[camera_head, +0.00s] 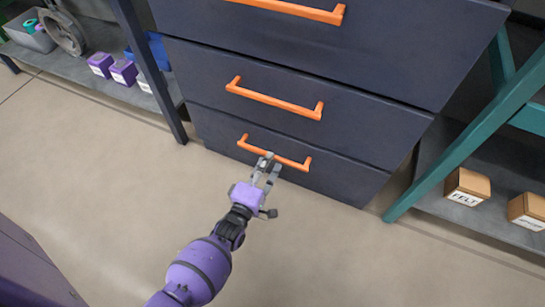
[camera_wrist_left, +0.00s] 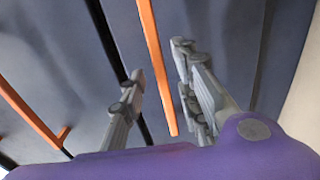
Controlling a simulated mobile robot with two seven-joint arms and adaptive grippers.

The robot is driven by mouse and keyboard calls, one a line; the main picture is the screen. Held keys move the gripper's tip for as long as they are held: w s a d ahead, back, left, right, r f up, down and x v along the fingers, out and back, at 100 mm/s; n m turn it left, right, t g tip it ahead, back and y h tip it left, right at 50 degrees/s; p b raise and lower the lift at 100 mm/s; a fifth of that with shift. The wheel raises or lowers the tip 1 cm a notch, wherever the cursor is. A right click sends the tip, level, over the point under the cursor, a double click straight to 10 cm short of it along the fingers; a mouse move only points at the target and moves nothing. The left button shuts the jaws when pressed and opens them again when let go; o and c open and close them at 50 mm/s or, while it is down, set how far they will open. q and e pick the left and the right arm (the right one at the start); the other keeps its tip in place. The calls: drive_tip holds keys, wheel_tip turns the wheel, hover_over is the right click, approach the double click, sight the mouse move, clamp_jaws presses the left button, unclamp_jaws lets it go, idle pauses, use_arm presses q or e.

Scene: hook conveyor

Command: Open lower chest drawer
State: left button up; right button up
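The dark blue chest shows several drawer fronts, all lying flush, with orange bar handles. The lower drawer (camera_head: 345,183) is the bottom one in the head view, and its front shows in the wrist view (camera_wrist_left: 215,30). Its orange handle (camera_head: 290,162) also shows in the left wrist view (camera_wrist_left: 150,35). My left gripper (camera_head: 267,162) is at the middle of this handle. In the wrist view its fingers (camera_wrist_left: 158,62) are apart, one on each side of the bar. I cannot tell whether either finger touches it. My right gripper is out of view.
The middle drawer's handle (camera_head: 275,101) is above. A teal slanted post (camera_head: 470,135) and a shelf with a FELT box (camera_head: 467,186) stand to the right. A dark post (camera_head: 150,70) and a shelf with purple boxes (camera_head: 123,72) stand left. The floor in front is clear.

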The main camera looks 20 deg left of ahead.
use_arm(q)
drive_tip(key=shift+w+b, duration=0.55)
drive_tip(key=shift+w, duration=1.2)
drive_tip(key=shift+c, duration=0.2)
clamp_jaws()
